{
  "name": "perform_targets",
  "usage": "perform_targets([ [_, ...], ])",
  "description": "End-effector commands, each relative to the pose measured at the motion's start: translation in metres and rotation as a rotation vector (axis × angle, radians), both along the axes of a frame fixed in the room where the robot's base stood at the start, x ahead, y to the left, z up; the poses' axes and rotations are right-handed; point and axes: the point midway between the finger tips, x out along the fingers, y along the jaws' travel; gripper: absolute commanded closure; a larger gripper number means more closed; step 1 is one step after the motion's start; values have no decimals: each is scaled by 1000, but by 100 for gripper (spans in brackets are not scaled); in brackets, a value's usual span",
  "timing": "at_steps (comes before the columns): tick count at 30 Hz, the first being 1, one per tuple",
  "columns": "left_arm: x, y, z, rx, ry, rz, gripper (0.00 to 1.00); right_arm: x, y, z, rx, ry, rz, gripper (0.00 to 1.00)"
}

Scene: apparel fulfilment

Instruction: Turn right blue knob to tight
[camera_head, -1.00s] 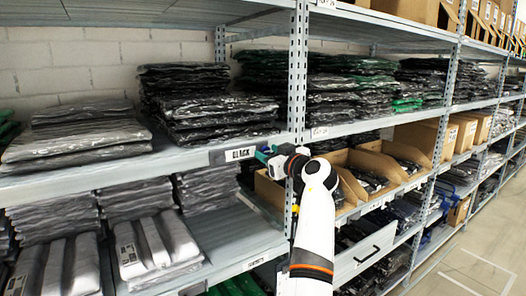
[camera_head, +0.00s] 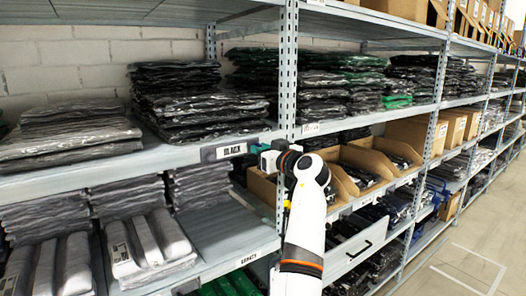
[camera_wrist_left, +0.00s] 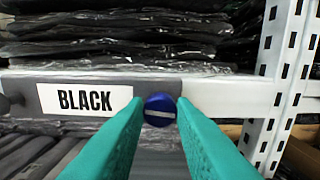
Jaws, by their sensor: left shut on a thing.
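The right blue knob (camera_wrist_left: 160,109) sits just right of the BLACK label (camera_wrist_left: 85,99) on the shelf's front rail. Its pale slot line lies nearly level. My left gripper (camera_wrist_left: 160,101) is shut on this knob, with one teal finger at each side of it. In the head view my left gripper (camera_head: 256,149) is at the right end of the BLACK label (camera_head: 231,151), near the upright post; the knob is hidden there. A dark round knob (camera_wrist_left: 13,101) shows at the label's left side in the wrist view. My right gripper is not in view.
A perforated metal post (camera_head: 289,75) stands close to the right of my left gripper. Stacks of bagged dark garments (camera_head: 190,100) lie on the shelf above the rail. Open cardboard boxes (camera_head: 345,180) stand on a shelf to the right. The aisle floor (camera_head: 470,262) is clear.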

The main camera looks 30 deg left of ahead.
Motion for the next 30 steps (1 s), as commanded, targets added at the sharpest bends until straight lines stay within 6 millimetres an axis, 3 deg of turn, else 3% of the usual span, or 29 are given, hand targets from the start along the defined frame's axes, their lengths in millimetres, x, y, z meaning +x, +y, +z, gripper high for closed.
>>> perform_targets([
  [14, 0, 2, 1, 165, 395, 4, 100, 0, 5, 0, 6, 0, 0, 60],
  [30, 0, 2, 3, 361, 870, 6, 100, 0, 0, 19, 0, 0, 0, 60],
])
